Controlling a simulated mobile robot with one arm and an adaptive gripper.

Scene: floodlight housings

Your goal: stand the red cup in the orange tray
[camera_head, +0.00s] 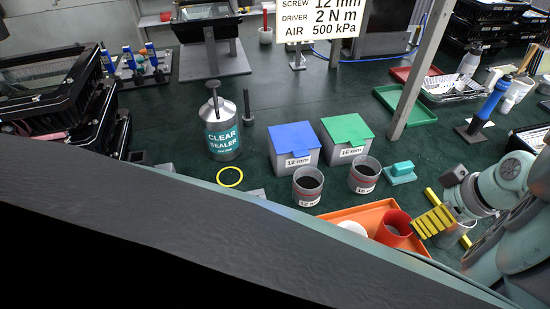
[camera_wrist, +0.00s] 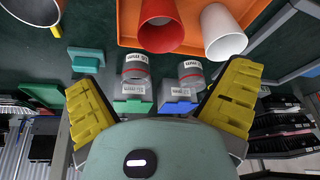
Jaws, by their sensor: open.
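The red cup (camera_head: 391,236) stands in the orange tray (camera_head: 365,215), apparently upright, at the tray's right part. Its mouth also shows in the wrist view (camera_wrist: 160,38), beside the white cup (camera_wrist: 222,32), with the orange tray (camera_wrist: 190,43) around both. The white cup also stands in the tray in the head view (camera_head: 352,228), partly hidden by my own body. My gripper (camera_head: 432,221) is just right of the red cup in the head view. Its yellow fingers are spread wide in the wrist view, with nothing between them. The tray's near side is hidden.
Two grey containers (camera_head: 308,189) (camera_head: 363,178) stand behind the tray, before a blue-lidded bin (camera_head: 293,136) and a green-lidded bin (camera_head: 347,127). A teal block (camera_head: 400,172) lies right of them. A sealer can (camera_head: 221,130) and yellow ring (camera_head: 230,177) are at left.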

